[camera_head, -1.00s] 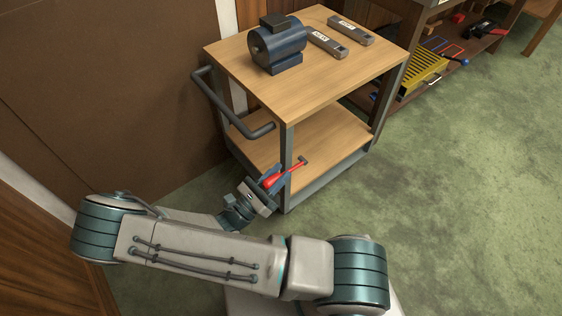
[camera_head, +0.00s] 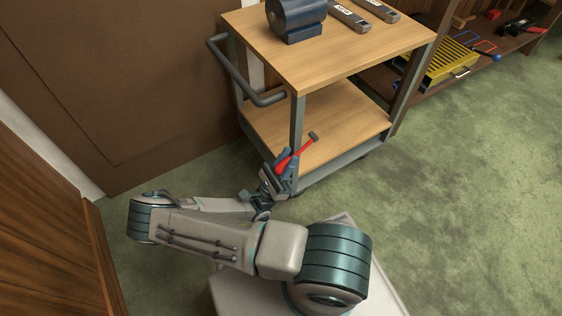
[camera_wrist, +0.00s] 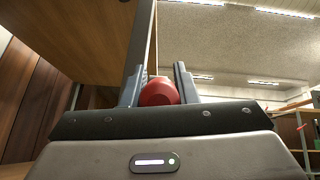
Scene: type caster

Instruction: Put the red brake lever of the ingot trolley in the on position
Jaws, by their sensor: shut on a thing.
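The trolley (camera_head: 312,62) is a two-shelf cart with wooden decks, grey posts and a dark push handle (camera_head: 232,72). Its red brake lever (camera_head: 296,154) is at the near corner post, slanting up to the right to a dark end. My gripper (camera_head: 284,163) is at the lever's lower end, beside the post, and is shut on it. In the wrist view the rounded red end of the lever (camera_wrist: 159,92) sits between my two fingers. The lever's pivot is hard to make out behind my gripper.
A dark blue motor (camera_head: 296,20) and grey ingots (camera_head: 349,16) stand on the trolley's top deck. A brown wall is at the left. A low shelf with a yellow rack (camera_head: 440,62) is at the back right. Green floor at the right is clear.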

